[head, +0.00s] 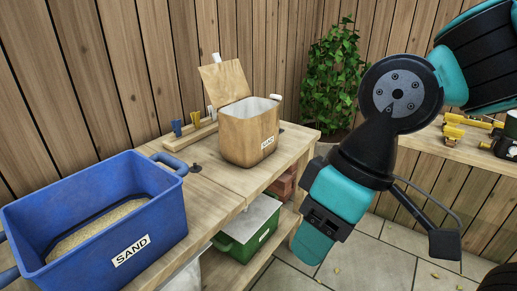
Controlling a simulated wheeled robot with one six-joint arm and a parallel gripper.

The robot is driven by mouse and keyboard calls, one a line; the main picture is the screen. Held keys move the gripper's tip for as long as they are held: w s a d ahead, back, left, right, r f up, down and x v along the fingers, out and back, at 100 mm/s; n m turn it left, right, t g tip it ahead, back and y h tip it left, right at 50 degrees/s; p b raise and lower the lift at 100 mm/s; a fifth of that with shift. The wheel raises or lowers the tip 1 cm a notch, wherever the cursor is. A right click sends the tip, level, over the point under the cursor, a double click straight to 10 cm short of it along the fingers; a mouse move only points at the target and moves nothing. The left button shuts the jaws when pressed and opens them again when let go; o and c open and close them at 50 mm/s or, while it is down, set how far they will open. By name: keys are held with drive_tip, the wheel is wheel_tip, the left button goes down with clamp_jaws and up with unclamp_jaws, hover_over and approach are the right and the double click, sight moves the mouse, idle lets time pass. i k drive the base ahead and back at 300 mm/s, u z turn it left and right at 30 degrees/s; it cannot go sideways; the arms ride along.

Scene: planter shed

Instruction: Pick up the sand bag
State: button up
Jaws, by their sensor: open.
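I cannot surely tell which thing is the sand bag. A brown container (246,137) with a raised lid, a pale inside and a small label, too small to read surely, stands on the wooden bench. A blue tub (150,225) labelled SAND, with sand (98,227) in it, stands at the front left. A pale, bag-like thing (217,270) shows partly below the bench, mostly hidden. My gripper (322,228) hangs right of the bench, apart from these things. It is open, with nothing seen in it; its fingertips are hard to make out.
The wooden bench (217,190) has free room between tub and container. A rack with coloured tools (188,130) stands along its back. A green bin (248,235) and bricks (283,184) are below. A leafy plant (335,75) stands behind. A second bench (440,147) is at right.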

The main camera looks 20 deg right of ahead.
sight(249, 127)
drive_tip(key=k, duration=0.75)
drive_tip(key=z, duration=0.9)
drive_tip(key=i, duration=0.7)
drive_tip(key=z, duration=0.55)
drive_tip(key=i, duration=0.7)
drive_tip(key=u, duration=0.75)
drive_tip(key=i, duration=0.9)
drive_tip(key=u, duration=0.8)
